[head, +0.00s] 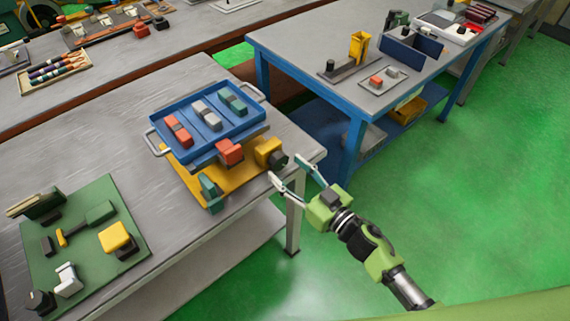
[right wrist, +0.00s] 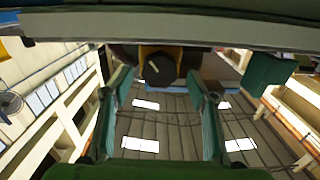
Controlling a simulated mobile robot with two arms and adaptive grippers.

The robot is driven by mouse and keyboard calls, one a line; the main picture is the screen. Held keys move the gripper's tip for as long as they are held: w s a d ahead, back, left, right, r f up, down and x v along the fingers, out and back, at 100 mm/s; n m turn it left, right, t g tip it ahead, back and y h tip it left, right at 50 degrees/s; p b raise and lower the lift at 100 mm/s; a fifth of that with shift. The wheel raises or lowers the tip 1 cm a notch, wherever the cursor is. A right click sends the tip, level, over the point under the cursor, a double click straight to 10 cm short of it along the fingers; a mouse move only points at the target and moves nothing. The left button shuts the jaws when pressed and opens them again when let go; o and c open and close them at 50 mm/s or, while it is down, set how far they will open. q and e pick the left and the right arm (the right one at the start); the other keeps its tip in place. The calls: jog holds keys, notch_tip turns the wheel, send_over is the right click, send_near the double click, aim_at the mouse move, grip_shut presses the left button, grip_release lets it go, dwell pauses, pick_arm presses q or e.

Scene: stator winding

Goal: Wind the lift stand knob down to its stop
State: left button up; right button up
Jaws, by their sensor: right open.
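The lift stand has a yellow base (head: 186,180) under a blue tray (head: 165,125) on the grey table. Its dark round knob (head: 280,159) sits on the yellow block (head: 266,148) at the stand's right side, by the table edge. My right gripper (head: 287,169) is open and empty, its fingertips close to the knob. In the right wrist view the knob (right wrist: 159,70) shows a pale mark and lies between the lines of the two green fingers (right wrist: 160,76). I see no contact; the exact gap is unclear. My left gripper is out of view.
The tray carries red, grey and green parts in slots. Red (head: 229,151) and green (head: 209,187) blocks sit at the stand's front. A green mat (head: 85,205) with tools and parts lies left. A blue-framed bench (head: 300,45) stands behind; green floor right is free.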

jog(key=shift+x, duration=0.95)
jog(key=c, duration=1.1)
jog(key=shift+n, duration=0.4)
jog(key=n, duration=0.2)
jog(key=shift+n, duration=2.1)
